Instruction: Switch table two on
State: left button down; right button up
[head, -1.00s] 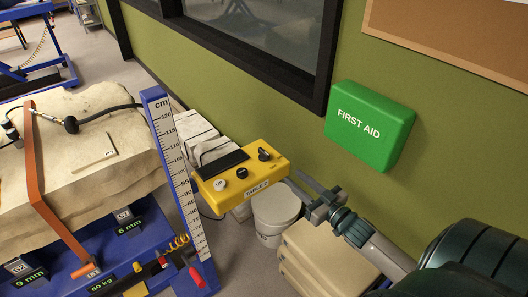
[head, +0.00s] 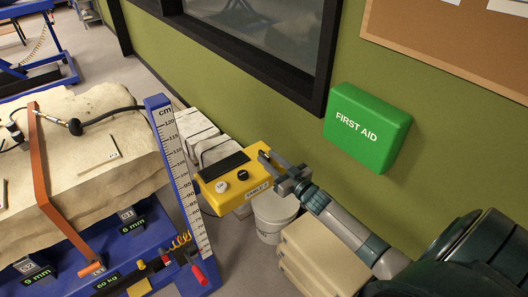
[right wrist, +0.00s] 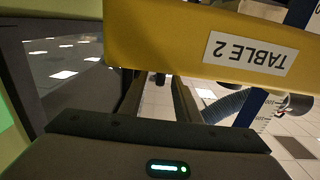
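The yellow control box (head: 222,196), labelled TABLE 2, hangs beside the blue table's scale post. Its top shows a dark panel (head: 225,165), a white button (head: 222,187) and a black button (head: 243,175). The dark rotary knob at its right end is hidden by my right gripper (head: 266,166). That gripper is at the box's right end, its fingers apart; I cannot tell whether they touch the knob. In the right wrist view the box's yellow side (right wrist: 160,45) and upside-down label (right wrist: 250,52) are close above the parted fingers. My left gripper is not in view.
The blue table (head: 160,235) bears a large pale rock (head: 90,160) under an orange strap. The scale post (head: 180,180) stands just left of the box. A white bucket (head: 272,215) and beige stacked blocks (head: 325,255) are below my right arm. A green FIRST AID box (head: 368,128) is on the wall.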

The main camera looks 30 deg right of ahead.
aim_at(269, 159)
jog(key=shift+w+a+p, duration=0.15)
jog(key=shift+w+p, duration=0.15)
jog(key=shift+w, duration=1.35)
grip_shut()
